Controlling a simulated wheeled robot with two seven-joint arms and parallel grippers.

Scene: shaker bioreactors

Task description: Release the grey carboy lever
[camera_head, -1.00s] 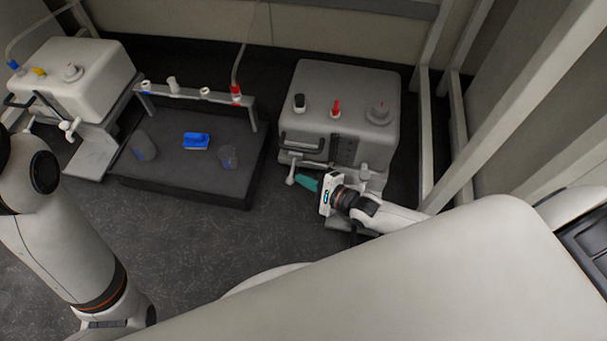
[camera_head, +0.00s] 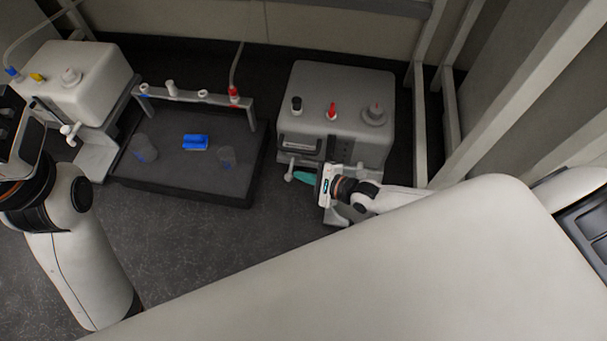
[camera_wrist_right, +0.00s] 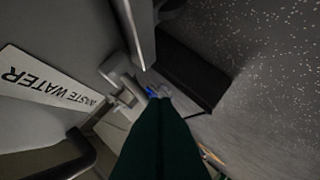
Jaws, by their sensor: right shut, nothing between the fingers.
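The grey carboy (camera_head: 345,95) stands right of centre in the head view. Its small pale lever (camera_head: 289,174) sticks out low at its front left. My right gripper (camera_head: 298,176) has its teal fingers shut and empty, right beside the lever; contact cannot be told. In the right wrist view the shut fingers (camera_wrist_right: 158,98) point toward a pale valve fitting (camera_wrist_right: 118,82), with a grey bar (camera_wrist_right: 138,32) just beyond the tips. A "WASTE WATER" label (camera_wrist_right: 45,85) is on the left there. My left gripper's body (camera_head: 14,125) shows at the left edge, its fingers hidden.
A dark tray (camera_head: 190,170) with a blue item (camera_head: 195,142) and clear vessels lies left of the grey carboy. A white carboy (camera_head: 85,75) stands farther left. A metal frame post (camera_head: 418,130) rises close on the right. Floor in front is open.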

